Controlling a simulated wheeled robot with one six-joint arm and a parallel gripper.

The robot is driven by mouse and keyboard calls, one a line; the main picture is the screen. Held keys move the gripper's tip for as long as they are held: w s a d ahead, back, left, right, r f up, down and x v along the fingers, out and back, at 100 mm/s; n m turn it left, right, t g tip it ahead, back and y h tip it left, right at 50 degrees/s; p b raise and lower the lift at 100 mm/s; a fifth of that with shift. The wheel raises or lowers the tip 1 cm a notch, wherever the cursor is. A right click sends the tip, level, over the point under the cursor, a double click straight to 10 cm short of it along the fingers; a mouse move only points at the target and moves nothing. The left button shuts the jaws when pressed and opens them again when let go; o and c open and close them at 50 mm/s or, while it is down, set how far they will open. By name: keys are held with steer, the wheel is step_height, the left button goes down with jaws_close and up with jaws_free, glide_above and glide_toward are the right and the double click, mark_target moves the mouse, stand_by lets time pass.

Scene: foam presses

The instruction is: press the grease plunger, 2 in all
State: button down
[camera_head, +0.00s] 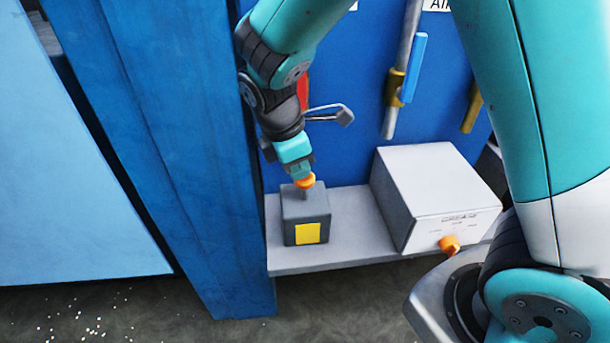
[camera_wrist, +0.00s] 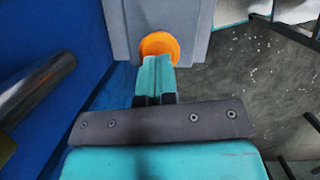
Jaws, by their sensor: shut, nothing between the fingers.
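The grease plunger (camera_head: 306,181) is an orange knob on a short stem on top of a dark grey box (camera_head: 289,214) with a yellow square label. The box stands on the left part of a grey shelf. My gripper (camera_head: 299,173) is shut and empty, its fingertips right at the top of the knob, pointing down. In the wrist view, my gripper's closed fingers (camera_wrist: 157,64) overlap part of the orange knob (camera_wrist: 160,45). I cannot tell for sure whether they touch it or how far the knob is pushed in.
A blue post (camera_head: 180,160) stands close on the left. Behind are a metal pipe with a blue lever (camera_head: 414,68) and a grey handle (camera_head: 335,113).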

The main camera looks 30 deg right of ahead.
mark_target(298, 183)
step_height(298, 183, down, 4)
steer(key=shift+f+b, duration=0.2)
steer(key=shift+b, duration=0.95)
steer(key=shift+a+r+p, duration=0.1)
steer(key=shift+r+p, duration=0.1)
steer(key=shift+p, duration=0.1)
steer(key=a+p, duration=0.1)
steer(key=a+r+p, duration=0.1)
steer(key=shift+w+a+r, duration=0.1)
steer(key=shift+w+a, duration=0.05)
steer(key=shift+a, duration=0.2)
steer(key=v, duration=1.7)
steer(key=shift+a, duration=0.2)
steer(key=shift+r, duration=0.1)
